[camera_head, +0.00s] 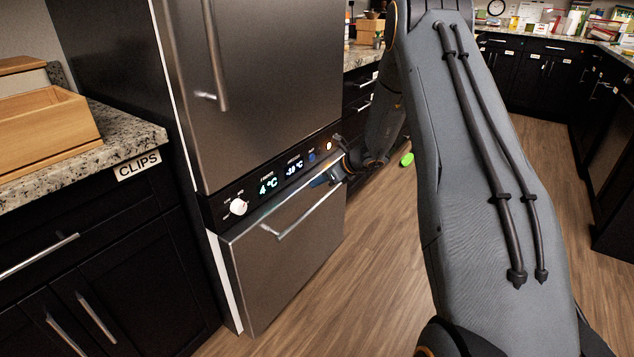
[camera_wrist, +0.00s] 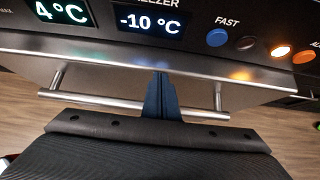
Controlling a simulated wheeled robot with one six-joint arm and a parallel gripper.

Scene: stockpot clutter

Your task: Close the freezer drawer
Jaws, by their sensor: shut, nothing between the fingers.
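The freezer drawer (camera_head: 290,255) is the steel bottom front of the fridge, below the control panel. It sits close to the fridge body; I cannot tell whether a small gap is left. Its bar handle (camera_head: 300,212) also shows in the wrist view (camera_wrist: 100,100). My gripper (camera_head: 320,181) is at the upper right part of the drawer front. In the wrist view its blue fingers (camera_wrist: 160,97) are shut together and empty. They cross in front of the handle bar, tips at the steel front near its top edge; contact is not clear.
The control panel (camera_head: 268,185) with lit displays and a white knob is just above the drawer. The upper fridge door (camera_head: 260,90) is shut. A counter with a wooden box (camera_head: 45,130) stands left.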

